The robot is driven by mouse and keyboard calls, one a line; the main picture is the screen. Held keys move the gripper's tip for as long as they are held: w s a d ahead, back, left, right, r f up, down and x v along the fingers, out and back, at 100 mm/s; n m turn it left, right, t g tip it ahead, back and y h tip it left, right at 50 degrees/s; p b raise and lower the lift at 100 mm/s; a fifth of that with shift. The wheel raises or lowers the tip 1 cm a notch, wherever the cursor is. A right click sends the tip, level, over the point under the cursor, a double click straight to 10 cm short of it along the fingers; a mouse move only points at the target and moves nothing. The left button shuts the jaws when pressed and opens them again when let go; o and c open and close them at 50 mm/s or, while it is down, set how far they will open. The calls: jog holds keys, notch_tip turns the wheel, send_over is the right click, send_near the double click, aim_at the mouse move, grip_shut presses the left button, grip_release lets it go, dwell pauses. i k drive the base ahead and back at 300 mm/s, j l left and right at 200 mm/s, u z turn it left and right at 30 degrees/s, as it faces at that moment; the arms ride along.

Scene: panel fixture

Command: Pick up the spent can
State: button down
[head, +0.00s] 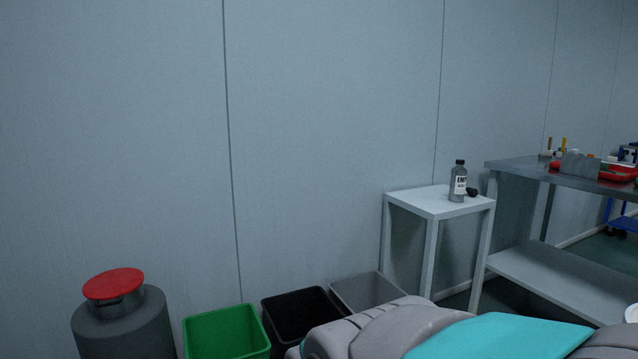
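A grey can or bottle (458,184) with a dark cap and a white label stands upright on a small white table (432,206) at the right of the head view. The label's lettering appears to begin with "EM"; the rest is unclear. It looks like the spent can, though I cannot be sure. A small dark round object (472,192) lies just right of it. Grey and teal parts of my own body fill the lower right. My gripper is not in view.
A grey drum with a red lid (113,284), a green bin (226,334), a black bin (300,312) and a grey bin (366,291) line the wall. A metal workbench (560,176) with a red tray (618,172) stands right of the white table.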

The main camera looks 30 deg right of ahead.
aim_at(457, 178)
jog(key=z, duration=2.1)
jog(key=i+j, duration=0.05)
